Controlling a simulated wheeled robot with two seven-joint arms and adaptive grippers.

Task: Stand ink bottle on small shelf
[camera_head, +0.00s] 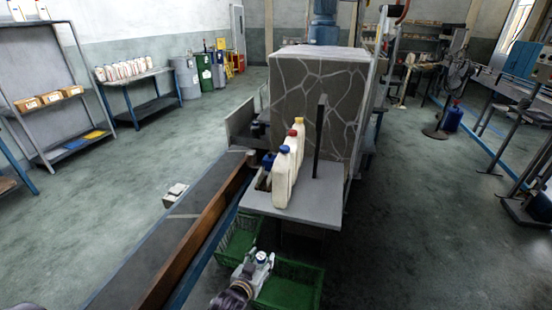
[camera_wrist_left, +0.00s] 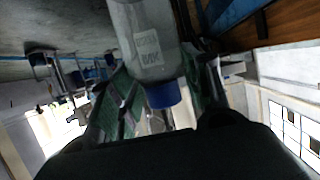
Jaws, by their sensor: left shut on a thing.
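My left gripper (camera_head: 252,270) is low in front of the small shelf, above the green crates. It is shut on a pale bottle with a blue cap, the ink bottle (camera_head: 262,256). In the left wrist view the ink bottle (camera_wrist_left: 148,45) shows a printed label and its blue cap (camera_wrist_left: 163,95), between the fingers (camera_wrist_left: 165,105). The head view shows mainly its top; its lower part is hidden. The small grey shelf (camera_head: 318,205) is beyond and above the gripper. My right gripper is not in view.
Several white bottles (camera_head: 285,178) with coloured caps stand in a row on the shelf's left part, beside a dark upright bar (camera_head: 319,135). The shelf's right part is bare. A conveyor (camera_head: 185,235) with a brown side rail runs left. Green crates (camera_head: 290,285) lie below.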

